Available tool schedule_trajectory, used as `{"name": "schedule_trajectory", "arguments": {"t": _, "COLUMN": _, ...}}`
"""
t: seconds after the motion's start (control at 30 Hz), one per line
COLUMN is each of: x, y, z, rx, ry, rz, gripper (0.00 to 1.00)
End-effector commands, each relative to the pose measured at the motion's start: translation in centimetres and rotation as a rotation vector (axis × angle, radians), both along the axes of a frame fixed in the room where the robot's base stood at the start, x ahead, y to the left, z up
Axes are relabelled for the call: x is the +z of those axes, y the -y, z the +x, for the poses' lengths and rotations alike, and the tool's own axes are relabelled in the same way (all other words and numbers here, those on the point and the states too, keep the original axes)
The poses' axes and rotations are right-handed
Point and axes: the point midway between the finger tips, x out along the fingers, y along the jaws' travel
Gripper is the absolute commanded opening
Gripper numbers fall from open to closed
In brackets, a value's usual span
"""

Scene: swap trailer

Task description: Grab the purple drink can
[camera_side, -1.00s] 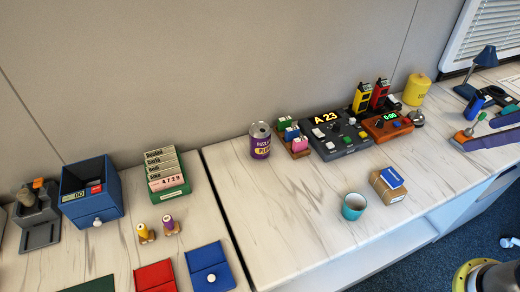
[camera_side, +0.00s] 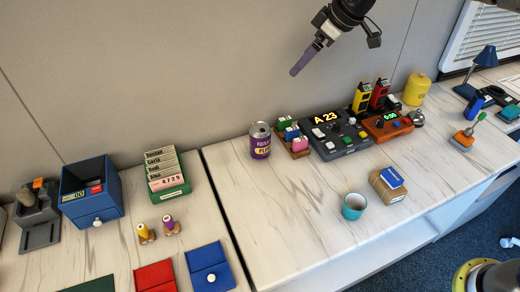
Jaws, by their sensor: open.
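The purple drink can (camera_side: 260,141) stands upright on the pale marbled counter, near the back wall. It has a silver top and yellow lettering. My gripper (camera_side: 298,68) hangs in the air at the top of the picture, above and to the right of the can and apart from it. Its purple fingers point down and left; they overlap in this view, so the gap between them is hidden. My gripper is open, and nothing shows in it.
A small rack of coloured blocks (camera_side: 292,137) stands close to the can's right, followed by a dark console (camera_side: 340,139). A teal cup (camera_side: 353,206) and a cardboard box (camera_side: 387,188) stand nearer the front. The counter (camera_side: 270,215) in front of the can is clear.

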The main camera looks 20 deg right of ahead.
Motion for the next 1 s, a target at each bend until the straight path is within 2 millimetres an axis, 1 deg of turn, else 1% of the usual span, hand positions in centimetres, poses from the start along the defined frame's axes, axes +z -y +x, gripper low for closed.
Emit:
{"name": "schedule_trajectory", "arguments": {"t": 0.03, "x": -2.6, "y": -1.0, "z": 1.3, "rx": 0.013, "ry": -0.029, "rz": -0.003, "gripper": 1.00}}
{"name": "schedule_trajectory", "arguments": {"t": 0.07, "x": -3.8, "y": -1.6, "z": 1.8, "rx": 0.019, "ry": -0.043, "rz": -0.003, "gripper": 1.00}}
{"name": "schedule_trajectory", "arguments": {"t": 0.1, "x": -5.5, "y": -2.2, "z": 2.4, "rx": 0.025, "ry": -0.062, "rz": -0.003, "gripper": 1.00}}
{"name": "schedule_trajectory", "arguments": {"t": 0.2, "x": -9.4, "y": -3.4, "z": 3.2, "rx": 0.039, "ry": -0.111, "rz": -0.009, "gripper": 1.00}}
{"name": "schedule_trajectory", "arguments": {"t": 0.3, "x": -12.6, "y": -4.2, "z": 3.2, "rx": 0.051, "ry": -0.157, "rz": -0.020, "gripper": 1.00}}
{"name": "schedule_trajectory", "arguments": {"t": 0.4, "x": -14.4, "y": -4.6, "z": 2.9, "rx": 0.057, "ry": -0.184, "rz": -0.026, "gripper": 1.00}}
{"name": "schedule_trajectory", "arguments": {"t": 0.5, "x": -15.5, "y": -5.1, "z": 3.0, "rx": 0.062, "ry": -0.192, "rz": -0.028, "gripper": 1.00}}
{"name": "schedule_trajectory", "arguments": {"t": 0.57, "x": -16.3, "y": -5.3, "z": 3.2, "rx": 0.062, "ry": -0.193, "rz": -0.029, "gripper": 1.00}}
{"name": "schedule_trajectory", "arguments": {"t": 0.8, "x": -20.5, "y": -6.5, "z": 4.4, "rx": 0.062, "ry": -0.192, "rz": -0.030, "gripper": 1.00}}
{"name": "schedule_trajectory", "arguments": {"t": 0.9, "x": -21.6, "y": -6.9, "z": 4.8, "rx": 0.062, "ry": -0.190, "rz": -0.028, "gripper": 1.00}}
{"name": "schedule_trajectory", "arguments": {"t": 1.0, "x": -22.3, "y": -7.0, "z": 5.1, "rx": 0.061, "ry": -0.190, "rz": -0.028, "gripper": 1.00}}
